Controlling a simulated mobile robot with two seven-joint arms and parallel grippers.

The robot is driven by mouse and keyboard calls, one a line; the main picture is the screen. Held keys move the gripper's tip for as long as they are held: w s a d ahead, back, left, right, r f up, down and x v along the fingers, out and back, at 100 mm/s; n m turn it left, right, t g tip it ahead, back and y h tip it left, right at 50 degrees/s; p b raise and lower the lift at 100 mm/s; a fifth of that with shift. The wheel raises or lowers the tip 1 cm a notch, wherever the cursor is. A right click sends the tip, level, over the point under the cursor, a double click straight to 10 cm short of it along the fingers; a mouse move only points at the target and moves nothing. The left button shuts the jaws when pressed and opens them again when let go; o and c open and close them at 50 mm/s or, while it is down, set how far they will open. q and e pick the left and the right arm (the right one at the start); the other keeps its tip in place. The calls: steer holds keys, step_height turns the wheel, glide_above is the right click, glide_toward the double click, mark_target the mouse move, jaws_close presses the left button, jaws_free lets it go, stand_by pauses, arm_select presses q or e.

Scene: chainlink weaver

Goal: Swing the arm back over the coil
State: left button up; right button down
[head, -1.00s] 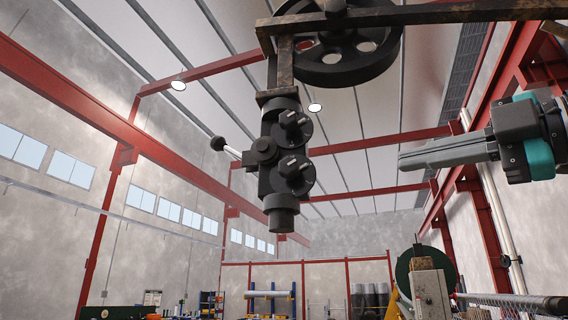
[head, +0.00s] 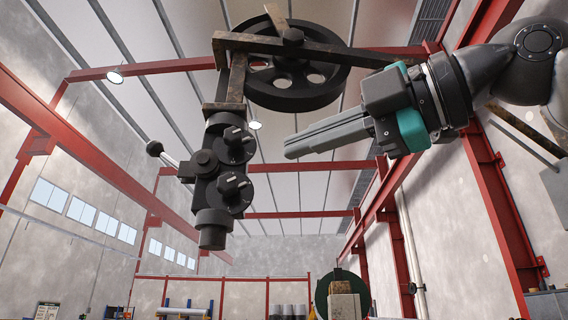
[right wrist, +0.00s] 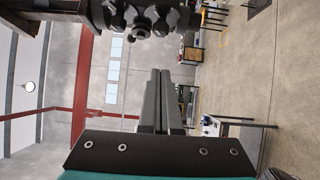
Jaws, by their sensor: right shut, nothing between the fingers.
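The swing arm is a dark rusty beam (head: 270,44) high in the head view. A black spoked wheel (head: 334,92) sits by it. A black head with two round knobs (head: 207,190) hangs from its left end, with a ball-tipped lever (head: 155,148) to the left. My right gripper (head: 287,149) is shut and empty, pointing left, just right of the hanging head and apart from it in the picture. In the right wrist view its fingers (right wrist: 157,73) lie together, below the dark knobbed parts (right wrist: 130,15). I cannot make out a coil. My left gripper is out of view.
A dark green disc (head: 326,286) with a pale box (head: 345,306) stands low at the centre right. Red steel columns (head: 497,190) line the right wall. Shelves and a workbench (right wrist: 238,130) stand farther off. Open air lies below the hanging head.

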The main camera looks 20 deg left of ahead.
steer(key=w+p+x, duration=0.1)
steer(key=x, duration=0.2)
steer(key=p+x, duration=0.2)
steer(key=x, duration=0.2)
steer(key=w+d+p+x, duration=0.1)
steer(key=p+x, duration=0.1)
steer(key=x, duration=0.2)
steer(key=shift+w+a+r, duration=0.1)
steer(key=shift+w+a, duration=0.1)
steer(key=shift+w, duration=0.15)
steer(key=shift+w+a+p, duration=0.15)
steer(key=shift+a+p, duration=0.05)
steer(key=shift+p, duration=0.15)
